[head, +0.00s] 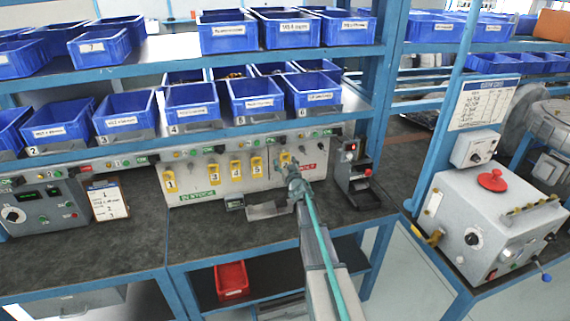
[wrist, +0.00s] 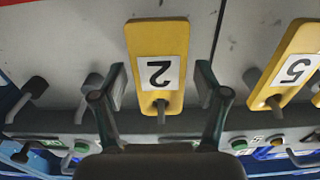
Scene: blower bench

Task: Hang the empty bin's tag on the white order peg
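Yellow tag 2 (wrist: 157,70) hangs from a dark peg on the pale tag board (head: 193,180), and shows upside down in the wrist view. My gripper (head: 295,183) is open at the board, its fingers on either side of tag 2 with visible gaps. Yellow tag 5 (wrist: 290,68) hangs beside it; tags 1 (head: 170,181), 3 (head: 214,176) and 4 (head: 235,171) hang further left in the head view. Bare dark pegs (wrist: 32,92) show on the other side of tag 2. I cannot tell which peg is white. Numbered blue bins (head: 191,105) stand above; most insides are hidden.
A red label (head: 308,167) is at the board's right end and a green one (head: 195,195) at lower left. A small grey box with red buttons (head: 355,165) stands to the right. A clipboard (head: 109,200) leans at left. The bench front is mostly clear.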

